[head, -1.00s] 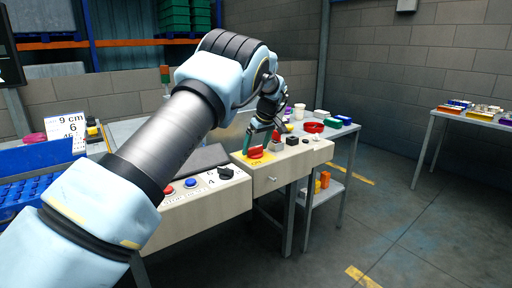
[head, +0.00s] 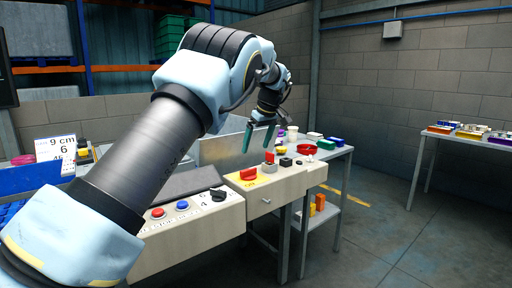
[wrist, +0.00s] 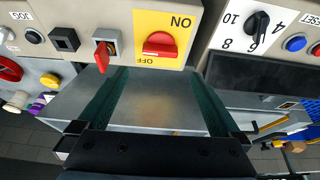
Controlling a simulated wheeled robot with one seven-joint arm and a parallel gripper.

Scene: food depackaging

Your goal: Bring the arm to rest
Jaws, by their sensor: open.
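My gripper (head: 258,138) is open and empty in the head view, held above and behind the control box with its green fingers pointing down. In the wrist view my gripper (wrist: 157,100) has its two green fingers spread wide with nothing between them. The red ON/OFF switch (wrist: 160,44) on its yellow plate is ahead of the fingers, apart from them. The same red switch shows in the head view (head: 248,174), below and left of the fingers. My arm stretches from the lower left toward the box.
The control box (head: 264,200) carries a red-lever switch (wrist: 105,55) and black buttons. A numbered dial (wrist: 257,24) sits on the neighbouring panel. Another table (head: 428,134) stands right, with clear floor between.

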